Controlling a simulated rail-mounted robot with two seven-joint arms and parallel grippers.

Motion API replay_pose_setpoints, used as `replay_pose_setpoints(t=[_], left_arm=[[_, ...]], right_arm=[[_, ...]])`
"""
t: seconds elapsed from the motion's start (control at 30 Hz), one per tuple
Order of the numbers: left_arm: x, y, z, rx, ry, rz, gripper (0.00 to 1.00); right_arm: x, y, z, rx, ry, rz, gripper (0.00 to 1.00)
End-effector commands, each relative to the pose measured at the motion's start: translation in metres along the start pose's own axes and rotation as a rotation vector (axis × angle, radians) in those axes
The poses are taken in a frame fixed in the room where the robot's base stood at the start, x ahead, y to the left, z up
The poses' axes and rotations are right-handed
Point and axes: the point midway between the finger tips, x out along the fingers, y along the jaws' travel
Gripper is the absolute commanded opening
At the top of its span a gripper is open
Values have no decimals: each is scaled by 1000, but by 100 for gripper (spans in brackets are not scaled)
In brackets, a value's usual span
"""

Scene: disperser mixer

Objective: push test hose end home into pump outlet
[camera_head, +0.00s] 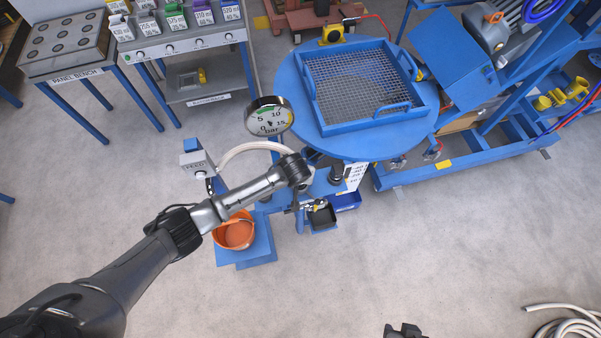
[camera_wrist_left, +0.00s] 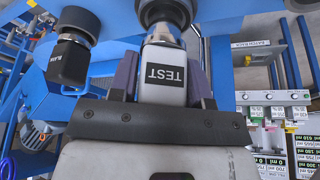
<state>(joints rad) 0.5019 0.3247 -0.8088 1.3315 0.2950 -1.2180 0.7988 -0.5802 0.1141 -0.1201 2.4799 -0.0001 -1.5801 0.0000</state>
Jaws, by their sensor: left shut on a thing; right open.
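In the left wrist view my left gripper (camera_wrist_left: 162,62) is shut on the test hose end, a white block (camera_wrist_left: 162,92) with a black TEST label. One finger lies on each side of it. Its front points at a round grey metal fitting (camera_wrist_left: 167,16), which may be the pump outlet; I cannot tell how far the two are joined. In the head view my left wrist covers the gripper and the hose end. A pale hose (camera_head: 246,147) arches behind the wrist. My right gripper (camera_head: 405,330) shows only in part at the bottom edge, apart from everything, open.
A black BLANK plug (camera_wrist_left: 69,62) sits beside the hose end. A pressure gauge (camera_head: 269,115) stands near my left wrist. A round blue table (camera_head: 290,85) holds a mesh basket (camera_head: 322,127). An orange bucket (camera_head: 234,234) stands below.

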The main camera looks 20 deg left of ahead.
Motion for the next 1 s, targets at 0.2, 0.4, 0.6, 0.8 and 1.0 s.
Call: replay_pose_setpoints(t=[0.2, 0.4, 0.6, 0.8, 1.0], left_arm=[[5, 0, 2, 0, 1, 1, 13], [9, 0, 4, 0, 1, 1, 13], [14, 0, 6, 0, 1, 1, 13], [18, 0, 7, 0, 0, 1, 13], [23, 1, 9, 0, 1, 2, 13]], right_arm=[[3, 0, 1, 0, 0, 0, 43], [5, 1, 2, -3, 0, 2, 43], [7, 2, 3, -9, -1, 7, 43], [10, 3, 4, -10, -2, 8, 43], [12, 2, 4, -9, -1, 7, 43]])
